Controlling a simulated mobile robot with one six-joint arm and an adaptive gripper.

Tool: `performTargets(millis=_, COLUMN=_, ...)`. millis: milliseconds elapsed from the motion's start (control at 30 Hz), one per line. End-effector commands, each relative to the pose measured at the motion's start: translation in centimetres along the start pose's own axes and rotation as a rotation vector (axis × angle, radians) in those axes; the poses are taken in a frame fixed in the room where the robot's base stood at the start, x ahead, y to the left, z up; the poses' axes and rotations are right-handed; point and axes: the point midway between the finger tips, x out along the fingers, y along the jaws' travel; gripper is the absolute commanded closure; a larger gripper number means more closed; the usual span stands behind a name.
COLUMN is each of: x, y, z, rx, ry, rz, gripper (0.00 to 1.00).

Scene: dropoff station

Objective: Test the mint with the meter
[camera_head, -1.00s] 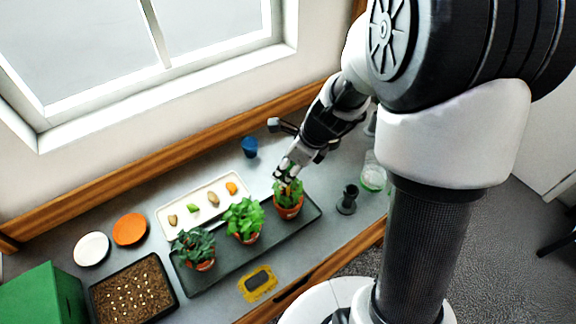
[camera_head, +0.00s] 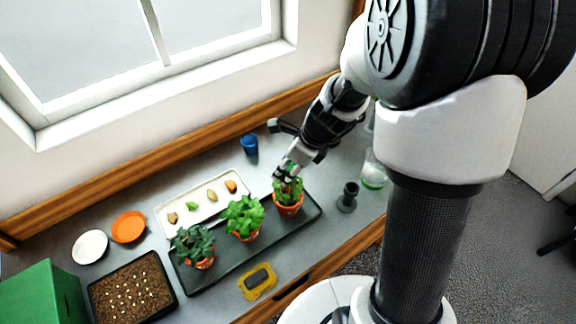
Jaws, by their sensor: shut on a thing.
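My gripper (camera_head: 287,171) is over the right-hand potted plant (camera_head: 288,196), its fingertips down at the top leaves. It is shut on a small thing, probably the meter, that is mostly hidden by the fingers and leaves. I cannot tell whether its lower end reaches the soil. Three plants in terracotta pots stand on a long dark tray (camera_head: 222,272): a dark-leaved one (camera_head: 193,245) at left, a bright green broad-leaved one (camera_head: 243,217) in the middle, and the one under my gripper. Which plant is the mint is not clear from this view.
A white tray (camera_head: 173,205) with several small items lies behind. A blue cup (camera_head: 249,144), black holder (camera_head: 347,197), glass beaker (camera_head: 373,172) and yellow item with a dark centre (camera_head: 258,282) stand around. White (camera_head: 90,246) and orange (camera_head: 128,227) discs, a seed tray (camera_head: 172,299) and green box (camera_head: 40,295) are left.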

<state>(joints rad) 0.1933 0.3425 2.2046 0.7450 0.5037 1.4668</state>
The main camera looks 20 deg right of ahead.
Motion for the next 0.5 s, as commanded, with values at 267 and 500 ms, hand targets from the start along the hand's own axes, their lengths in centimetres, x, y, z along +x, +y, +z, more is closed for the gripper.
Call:
performTargets(millis=267, x=0.6, y=0.0, z=-0.2, rx=0.0, ry=0.0, rz=0.0, gripper=0.82)
performTargets(millis=500, x=1.1, y=0.0, z=-0.4, rx=0.001, ry=0.0, rz=0.0, gripper=0.82)
